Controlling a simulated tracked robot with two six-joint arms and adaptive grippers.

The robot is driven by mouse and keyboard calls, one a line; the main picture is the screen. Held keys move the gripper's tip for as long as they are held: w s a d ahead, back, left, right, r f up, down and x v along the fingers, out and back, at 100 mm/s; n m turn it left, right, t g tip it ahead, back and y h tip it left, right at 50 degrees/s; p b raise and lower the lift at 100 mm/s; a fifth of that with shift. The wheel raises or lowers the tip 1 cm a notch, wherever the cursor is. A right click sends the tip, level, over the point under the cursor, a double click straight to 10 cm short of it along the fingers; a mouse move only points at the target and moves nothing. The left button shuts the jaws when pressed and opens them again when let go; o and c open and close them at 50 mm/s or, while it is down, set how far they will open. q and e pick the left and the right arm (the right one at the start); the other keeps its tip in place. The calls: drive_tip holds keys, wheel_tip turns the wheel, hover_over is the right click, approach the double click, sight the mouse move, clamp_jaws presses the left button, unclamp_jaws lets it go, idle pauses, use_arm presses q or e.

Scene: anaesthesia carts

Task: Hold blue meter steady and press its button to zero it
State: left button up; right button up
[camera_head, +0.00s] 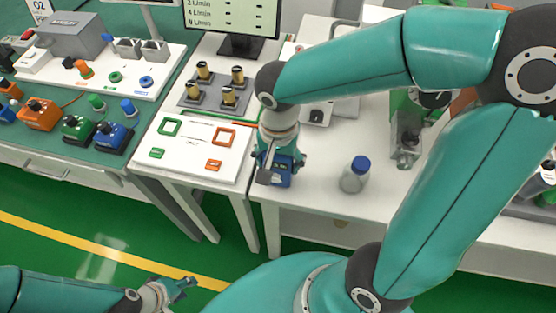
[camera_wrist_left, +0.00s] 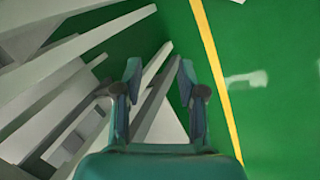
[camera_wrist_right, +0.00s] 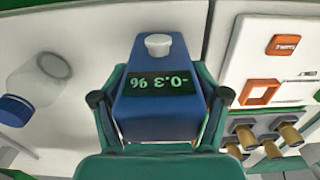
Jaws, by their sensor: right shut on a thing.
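The blue meter (camera_head: 281,173) is at the left end of the right white table, under my right gripper (camera_head: 280,160). In the right wrist view the meter (camera_wrist_right: 155,80) sits between the fingers of my right gripper (camera_wrist_right: 158,98), which is shut on its sides. Its dark display (camera_wrist_right: 160,86) appears upside down and reads -0.3 %. Its round white button (camera_wrist_right: 158,44) is uncovered. Whether the meter rests on the table is unclear. My left gripper (camera_head: 182,284) is low over the green floor, away from the meter; its fingers are apart and empty in the left wrist view (camera_wrist_left: 160,85).
A white panel (camera_head: 192,145) with green and orange squares lies to the left, with gold-topped knobs (camera_head: 217,88) behind. A monitor (camera_head: 235,20) stands further back. Floor at front left is free.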

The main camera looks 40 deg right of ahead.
use_arm(q)
drive_tip(key=shift+c, duration=0.2)
idle(0.3)
drive_tip(key=c, duration=0.5)
drive_tip(key=shift+w+m, duration=0.1)
drive_tip(key=shift+m, duration=0.3)
clamp_jaws()
drive_tip(key=w+d+r+m+t+h, duration=0.55)
drive_tip(key=w+d+r+m, duration=0.35)
drive_tip(key=m, duration=1.1)
drive_tip(key=s+d+r+m+g+h, duration=0.3)
drive_tip(key=s+r+m+g+h, duration=0.1)
drive_tip(key=r+m, duration=0.3)
drive_tip(key=s+d+r+m+g+h, duration=0.3)
drive_tip(key=s+r+m, duration=0.3)
drive_tip(key=m, duration=0.5)
wheel_tip(320, 180, up, 3)
drive_tip(key=shift+f+g+h, duration=0.2)
drive_tip(key=shift+g+h, duration=0.15)
drive_tip(key=shift+h, duration=0.4)
